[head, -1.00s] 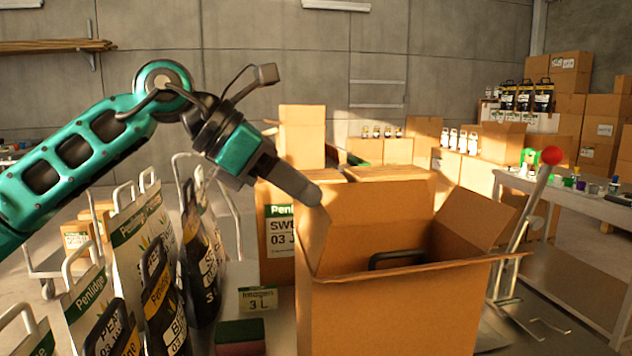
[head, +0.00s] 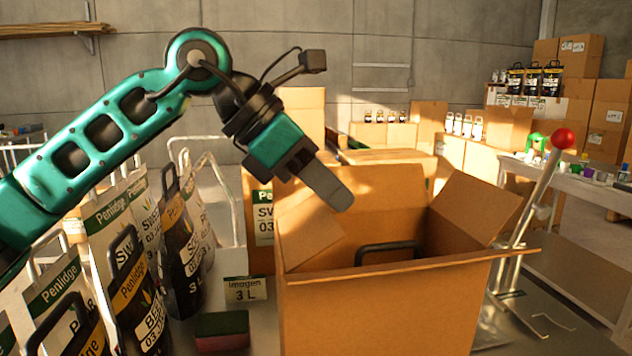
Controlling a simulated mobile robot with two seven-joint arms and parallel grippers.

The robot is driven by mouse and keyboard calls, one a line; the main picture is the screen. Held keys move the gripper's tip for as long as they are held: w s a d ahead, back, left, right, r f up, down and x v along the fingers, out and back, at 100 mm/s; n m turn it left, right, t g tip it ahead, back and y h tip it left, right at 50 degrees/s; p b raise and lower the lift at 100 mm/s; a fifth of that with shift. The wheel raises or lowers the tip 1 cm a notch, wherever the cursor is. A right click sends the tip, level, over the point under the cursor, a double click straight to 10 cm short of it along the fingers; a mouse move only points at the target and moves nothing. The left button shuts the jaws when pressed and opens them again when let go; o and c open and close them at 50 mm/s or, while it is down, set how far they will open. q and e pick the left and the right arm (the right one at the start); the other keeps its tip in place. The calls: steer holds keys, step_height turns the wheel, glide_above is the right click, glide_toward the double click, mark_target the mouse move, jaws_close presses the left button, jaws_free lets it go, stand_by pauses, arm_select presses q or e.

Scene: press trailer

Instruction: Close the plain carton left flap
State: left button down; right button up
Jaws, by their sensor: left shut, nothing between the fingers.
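The plain carton (head: 380,312) stands open in the middle of the head view. A black handle (head: 405,247) shows inside it. Its left flap (head: 308,232) is raised and leans inward over the opening. The right flap (head: 474,208) stands up and outward, and the far flap (head: 385,188) is upright. My left gripper (head: 340,196) is shut and empty, just above the top of the left flap; whether it touches cannot be told. My right gripper is not in view.
Several bags with handles (head: 125,265) stand at the left of the carton. A small sign (head: 245,290) and a dark green and red block (head: 222,330) lie beside it. A lever with a red ball (head: 563,138) stands at the right.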

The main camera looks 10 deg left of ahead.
arm_select(q)
steer(key=shift+x, duration=0.9)
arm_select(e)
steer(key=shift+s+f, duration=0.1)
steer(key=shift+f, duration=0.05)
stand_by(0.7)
